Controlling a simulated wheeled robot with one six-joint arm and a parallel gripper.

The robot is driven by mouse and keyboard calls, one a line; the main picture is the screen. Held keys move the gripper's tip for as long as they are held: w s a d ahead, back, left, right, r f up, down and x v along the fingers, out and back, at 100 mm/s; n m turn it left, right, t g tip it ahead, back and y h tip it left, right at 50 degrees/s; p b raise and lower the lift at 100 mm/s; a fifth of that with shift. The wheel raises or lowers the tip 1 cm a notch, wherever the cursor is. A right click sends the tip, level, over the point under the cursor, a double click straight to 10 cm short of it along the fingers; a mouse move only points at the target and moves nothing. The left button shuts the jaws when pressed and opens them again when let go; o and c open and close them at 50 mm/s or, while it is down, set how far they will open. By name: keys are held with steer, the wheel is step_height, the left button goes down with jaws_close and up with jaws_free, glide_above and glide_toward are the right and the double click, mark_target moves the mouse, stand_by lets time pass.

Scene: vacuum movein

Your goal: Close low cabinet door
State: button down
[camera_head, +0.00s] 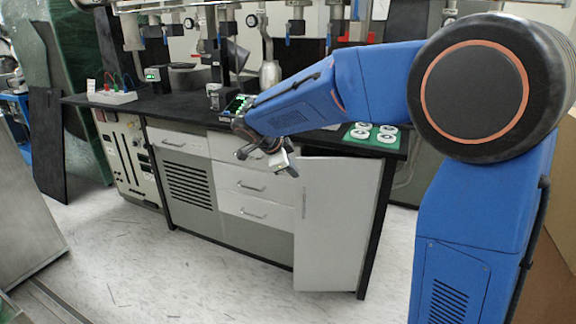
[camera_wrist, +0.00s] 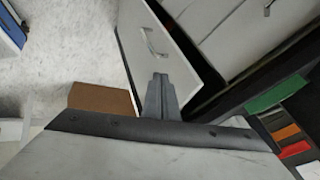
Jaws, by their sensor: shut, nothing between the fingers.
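The low cabinet door (camera_head: 338,225) is a light grey panel at the right end of the bench front. It stands ajar, with a dark gap along its top and its lower left corner out past the cabinet base. In the wrist view the door (camera_wrist: 180,62) shows its handle (camera_wrist: 154,43), with a dark opening between it and the drawer fronts. My gripper (camera_head: 288,165) is above and near the door's upper left corner. In the wrist view its fingers (camera_wrist: 160,80) are together and empty, overlapping the door's edge; I cannot tell whether they touch it.
White drawers (camera_head: 243,183) with handles are left of the door, beside a vented panel (camera_head: 187,185). The black benchtop (camera_head: 190,112) carries instruments and a green tray (camera_head: 372,145) with white round parts. The pale floor (camera_head: 170,270) in front is clear.

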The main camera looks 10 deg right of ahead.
mark_target(303, 178)
steer(key=shift+w+d+f, duration=0.5)
steer(key=shift+w+f, duration=0.1)
steer(key=shift+w, duration=0.3)
steer(key=shift+w+d+f, duration=0.55)
steer(key=shift+w, duration=0.4)
steer(key=shift+w+d+f, duration=0.5)
steer(key=shift+w+f, duration=0.1)
steer(key=shift+w, duration=0.3)
